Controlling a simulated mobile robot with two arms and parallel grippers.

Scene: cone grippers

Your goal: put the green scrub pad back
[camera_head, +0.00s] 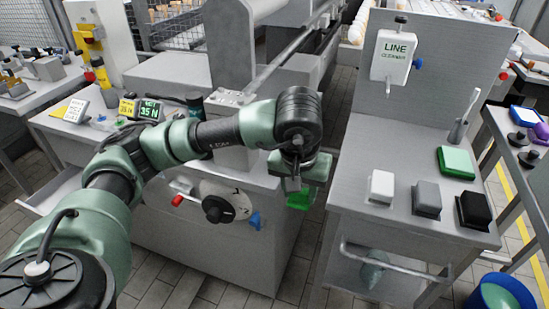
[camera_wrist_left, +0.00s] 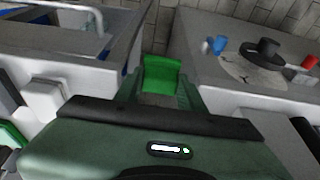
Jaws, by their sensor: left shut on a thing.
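My left gripper (camera_head: 296,188) is shut on a green scrub pad (camera_head: 300,200), held in the air in front of the grey machine, left of the cleaning station (camera_head: 345,190). In the left wrist view the green scrub pad (camera_wrist_left: 162,74) shows between the two fingers of the left gripper (camera_wrist_left: 160,92), its near part hidden by the gripper. On the station's top, a white block (camera_head: 380,186), a grey block (camera_head: 427,198) and a black block (camera_head: 474,210) stand in a row. Another green pad-like block (camera_head: 455,162) lies behind them. My right gripper is out of view.
A "LINE CLEANER" box (camera_head: 391,55) hangs on the station's back panel. A metal rail (camera_head: 400,262) runs along its front. The machine's black knob (camera_head: 216,208) and blue handle (camera_head: 255,220) stick out near my arm. A blue bin (camera_head: 500,295) stands at lower right.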

